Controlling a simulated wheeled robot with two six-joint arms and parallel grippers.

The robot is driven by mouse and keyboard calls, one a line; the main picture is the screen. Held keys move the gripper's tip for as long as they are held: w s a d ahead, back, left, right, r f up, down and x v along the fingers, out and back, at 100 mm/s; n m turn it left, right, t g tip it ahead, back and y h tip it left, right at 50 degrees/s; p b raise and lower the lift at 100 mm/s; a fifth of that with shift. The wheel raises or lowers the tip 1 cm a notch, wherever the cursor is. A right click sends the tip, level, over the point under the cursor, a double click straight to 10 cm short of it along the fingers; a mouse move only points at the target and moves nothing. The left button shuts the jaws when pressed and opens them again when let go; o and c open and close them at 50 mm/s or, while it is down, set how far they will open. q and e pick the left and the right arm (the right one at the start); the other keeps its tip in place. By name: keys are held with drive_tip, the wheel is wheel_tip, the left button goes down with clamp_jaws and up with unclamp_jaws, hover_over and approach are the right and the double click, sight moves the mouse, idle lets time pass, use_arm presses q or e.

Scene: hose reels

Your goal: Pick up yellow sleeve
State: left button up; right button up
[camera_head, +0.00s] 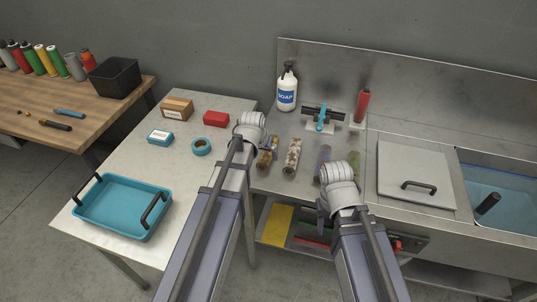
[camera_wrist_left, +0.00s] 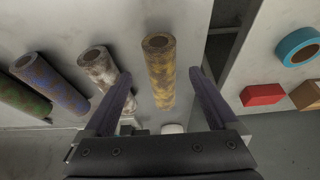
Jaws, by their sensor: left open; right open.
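The yellow sleeve (camera_wrist_left: 161,75) is a worn, rust-stained tube lying on the metal counter. In the left wrist view it lies lengthwise between the two fingers of my left gripper (camera_wrist_left: 160,76), apart from both in the picture; I cannot tell how far below the fingertips it is. In the head view the sleeve (camera_head: 263,162) shows beside my left gripper, which partly hides it. My left gripper is open and empty. My right gripper (camera_head: 321,190) is open over the counter, near the blue-purple sleeve (camera_head: 324,153), partly hidden by its own wrist.
A white-brown sleeve (camera_head: 292,155) lies right of the yellow one, and a green sleeve (camera_head: 355,164) farther right. A soap bottle (camera_head: 287,93), a blue clamp stand (camera_head: 321,118) and a red bottle (camera_head: 362,105) stand behind. A blue tray (camera_head: 123,207) sits on the white table.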

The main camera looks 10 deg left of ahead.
sight(264, 157)
use_arm(q)
drive_tip(key=b+x, duration=0.4)
drive_tip(key=x, duration=0.1)
drive_tip(key=shift+a+f+b, duration=0.1)
drive_tip(key=shift+b, duration=0.25)
drive_tip(key=shift+c, duration=0.2)
clamp_jaws()
idle(0.4)
wheel_tip(264, 157, up, 10)
drive_tip(key=p, duration=1)
